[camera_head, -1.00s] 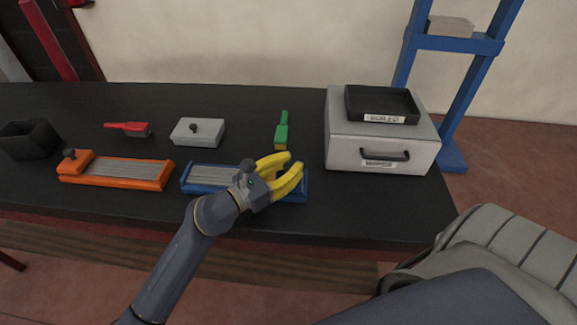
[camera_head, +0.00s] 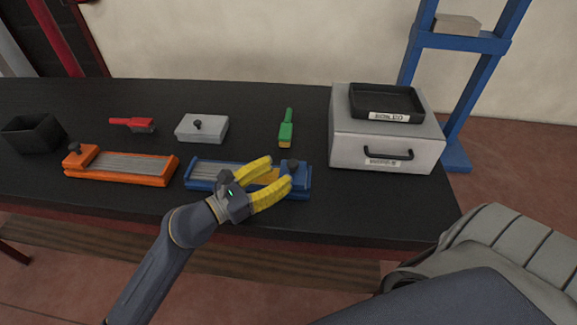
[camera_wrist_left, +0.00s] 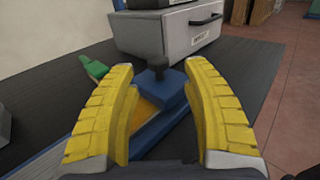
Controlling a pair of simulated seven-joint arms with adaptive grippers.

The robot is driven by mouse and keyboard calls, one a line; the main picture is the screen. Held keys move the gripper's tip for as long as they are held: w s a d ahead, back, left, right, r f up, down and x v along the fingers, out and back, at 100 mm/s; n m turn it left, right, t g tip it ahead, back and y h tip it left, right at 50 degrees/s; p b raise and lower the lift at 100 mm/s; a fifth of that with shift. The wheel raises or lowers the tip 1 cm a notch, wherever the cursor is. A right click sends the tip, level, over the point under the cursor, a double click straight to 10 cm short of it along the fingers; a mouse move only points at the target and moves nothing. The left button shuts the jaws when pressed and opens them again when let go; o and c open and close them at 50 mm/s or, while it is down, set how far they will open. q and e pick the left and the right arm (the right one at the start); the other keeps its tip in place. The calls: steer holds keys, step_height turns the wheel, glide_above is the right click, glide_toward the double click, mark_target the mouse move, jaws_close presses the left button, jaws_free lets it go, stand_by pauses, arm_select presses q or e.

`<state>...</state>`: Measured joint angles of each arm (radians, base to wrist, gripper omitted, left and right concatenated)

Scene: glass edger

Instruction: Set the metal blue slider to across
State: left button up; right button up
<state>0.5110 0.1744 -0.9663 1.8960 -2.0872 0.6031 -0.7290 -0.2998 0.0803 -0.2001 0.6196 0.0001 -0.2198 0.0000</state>
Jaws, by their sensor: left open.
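The blue slider block with its dark knob (camera_head: 292,166) is at the right end of the blue-framed track (camera_head: 200,184). In the left wrist view the slider (camera_wrist_left: 155,88) shows between the fingers, toward their tips, with an orange-yellow strip of the track in front of it. My left gripper (camera_head: 280,171) is open over the right half of the track, its yellow fingers pointing at the slider. It does not grip the slider; whether a finger touches it I cannot tell. The fingers hide part of the track. My right gripper is not in view.
An orange-framed track (camera_head: 122,168) lies to the left. Behind are a red brush (camera_head: 132,125), a grey block with a knob (camera_head: 202,129) and a green brush (camera_head: 286,130). A grey drawer box (camera_head: 350,145) bears a black tray (camera_head: 388,101). A dark bin (camera_head: 33,135) stands far left.

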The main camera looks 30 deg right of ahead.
arm_select(q)
steer(key=shift+s+a, duration=0.2)
steer(key=shift+a, duration=1.25)
steer(key=shift+s+a, duration=0.2)
steer(key=shift+a, duration=1.2)
